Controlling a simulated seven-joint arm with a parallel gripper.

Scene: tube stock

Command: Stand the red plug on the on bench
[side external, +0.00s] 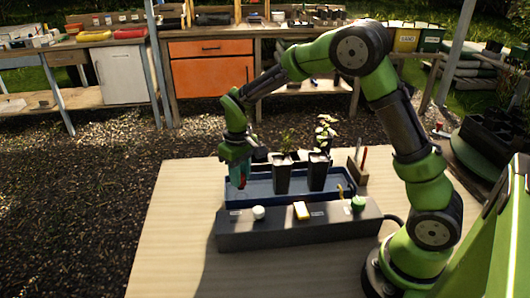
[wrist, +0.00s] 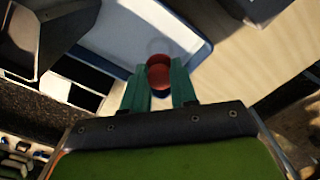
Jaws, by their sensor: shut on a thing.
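My gripper (side external: 239,180) is shut on the red plug (wrist: 158,72), which shows as a round red top between the two green fingertips (wrist: 159,90) in the wrist view. In the side view only a sliver of red shows between the fingers, and the plug's lower part is hidden. My gripper points down near the left end of the blue tray (side external: 262,186). I cannot tell how far the plug is above the surface below. The pale wooden bench (side external: 180,225) extends to the left and front.
Two black pots with seedlings (side external: 283,178) (side external: 318,172) stand in the tray. A wooden holder (side external: 357,172) stands behind right. The bench's left side is clear.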

